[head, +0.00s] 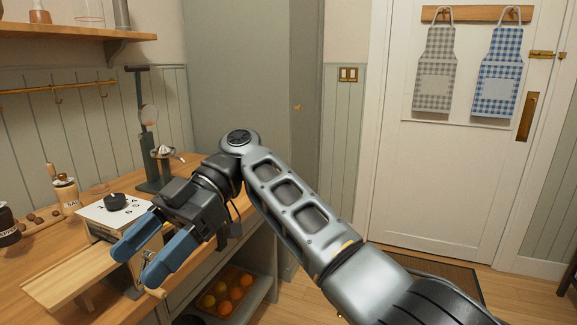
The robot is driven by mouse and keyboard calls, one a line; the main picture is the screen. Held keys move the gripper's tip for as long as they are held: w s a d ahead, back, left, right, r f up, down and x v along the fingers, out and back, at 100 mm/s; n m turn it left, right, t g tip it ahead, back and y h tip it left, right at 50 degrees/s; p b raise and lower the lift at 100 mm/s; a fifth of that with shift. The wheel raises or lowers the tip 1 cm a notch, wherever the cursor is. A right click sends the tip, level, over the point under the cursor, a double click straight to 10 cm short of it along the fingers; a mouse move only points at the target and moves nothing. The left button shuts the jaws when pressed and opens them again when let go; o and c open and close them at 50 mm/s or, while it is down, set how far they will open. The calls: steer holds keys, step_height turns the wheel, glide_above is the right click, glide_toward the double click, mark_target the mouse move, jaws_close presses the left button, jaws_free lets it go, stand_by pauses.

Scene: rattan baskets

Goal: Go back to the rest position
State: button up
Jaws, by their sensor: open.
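My gripper (133,267) is at the lower left in the head view, over the front edge of the wooden counter (25,254). Its two blue fingers are apart and point down to the left, with nothing seen between them. A white box with a black knob (114,202) stands just behind the fingers. A pale wooden board (62,283) lies beside the fingertips on the left. The fingers hide part of the box and of the board's right end; I cannot tell whether they touch either.
A dark green stand (146,150) and a metal juicer (163,153) stand farther back. A pepper mill (66,193) and a dark jar (8,227) are at left. A tray of oranges (253,293) sits below the counter. The floor before the white door (433,185) looks clear.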

steer(key=s+f+m+t+y, duration=0.2)
steer(key=f+m+t, duration=0.15)
steer(key=f, duration=0.45)
steer(key=s+f+m+t+y+p, duration=0.1)
steer(key=s+f+m+t+y, duration=0.1)
steer(key=f+m, duration=0.45)
steer(key=s+f+m+t+y, duration=0.1)
steer(key=f+m+t+y, duration=0.15)
steer(key=f, duration=0.65)
steer(key=s+d+f+m+t+h+p, duration=0.1)
steer(key=s+d+f+m+t+h, duration=0.2)
steer(key=s+d+f+m+t, duration=0.55)
steer(key=s+d+r+m+t+h+p, duration=0.1)
steer(key=s+d+m+t+h, duration=0.3)
steer(key=d, duration=0.6)
steer(key=s+d+m+t+h, duration=0.25)
steer(key=s+d, duration=0.35)
steer(key=d, duration=0.3)
steer(key=s+d+r+m+t+h, duration=0.1)
steer(key=s+d+r+h, duration=0.1)
steer(key=s+d+r, duration=0.4)
steer(key=s+d+r+t+h+p, duration=0.1)
steer(key=s+d+r, duration=0.5)
steer(key=r, duration=0.6)
steer(key=shift+r+m+t+h, duration=0.2)
steer(key=shift+m+t+h, duration=0.15)
steer(key=shift+t+h, duration=0.35)
